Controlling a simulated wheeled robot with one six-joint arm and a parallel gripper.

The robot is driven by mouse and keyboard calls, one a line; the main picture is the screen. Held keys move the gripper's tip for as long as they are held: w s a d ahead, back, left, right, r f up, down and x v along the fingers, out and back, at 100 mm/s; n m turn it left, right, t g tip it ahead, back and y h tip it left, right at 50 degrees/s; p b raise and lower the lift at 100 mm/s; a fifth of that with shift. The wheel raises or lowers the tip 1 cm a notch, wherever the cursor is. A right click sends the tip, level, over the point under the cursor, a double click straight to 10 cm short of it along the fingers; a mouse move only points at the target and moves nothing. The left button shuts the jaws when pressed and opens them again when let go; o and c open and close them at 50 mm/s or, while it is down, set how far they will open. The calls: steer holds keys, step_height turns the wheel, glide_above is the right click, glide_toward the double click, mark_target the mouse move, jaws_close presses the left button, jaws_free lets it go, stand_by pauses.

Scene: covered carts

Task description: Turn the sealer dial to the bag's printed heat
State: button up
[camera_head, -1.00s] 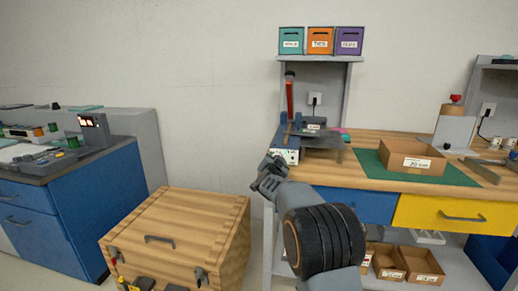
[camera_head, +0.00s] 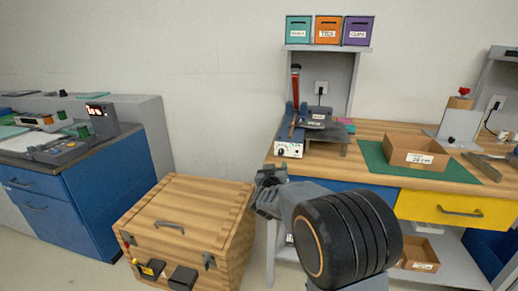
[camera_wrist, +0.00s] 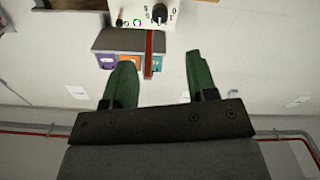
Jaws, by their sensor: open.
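The sealer (camera_head: 318,124) stands at the left end of the wooden workbench, with a raised red-and-dark lever. Its white front panel (camera_head: 290,150) carries a dark dial (camera_head: 282,152). In the wrist view, the black dial (camera_wrist: 159,14) is at the top on the panel, with printed numbers around it that I cannot read reliably. My gripper (camera_head: 266,182) is just below and left of the panel. Its two green fingers (camera_wrist: 159,60) are apart and empty, not touching the dial. I cannot make out a bag with a printed heat.
A wooden chest (camera_head: 190,222) stands on the floor left of my arm. A blue cabinet (camera_head: 75,200) with equipment is further left. On the workbench (camera_head: 375,131) are a green mat (camera_head: 465,172) and cardboard box (camera_head: 415,150). Coloured bins (camera_head: 328,30) sit on the shelf above.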

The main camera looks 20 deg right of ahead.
steer(key=s+a+r+n+g+y+p, duration=0.1)
steer(key=s+a+r+g+y+p, duration=0.1)
steer(key=s+a+r+y+p, duration=0.3)
steer(key=s+a+r+n+g+y+p, duration=0.2)
steer(key=s+a+r+g+y+p, duration=0.1)
steer(key=s+r+p, duration=0.7)
steer(key=shift+a+r+n+y+p, duration=0.3)
steer(key=shift+a+r+y+p, duration=0.15)
steer(key=shift+a+y+p, duration=0.6)
steer(key=shift+a, duration=0.1)
steer(key=s+f+g, duration=0.2)
steer(key=s+g, duration=0.1)
steer(key=s, duration=0.4)
steer(key=s+d+f+g+h+p, duration=0.1)
steer(key=s+f+g, duration=0.2)
steer(key=s, duration=0.5)
steer(key=shift+d+f+m+g, duration=0.15)
steer(key=shift+m+g, duration=0.25)
steer(key=shift+g, duration=0.2)
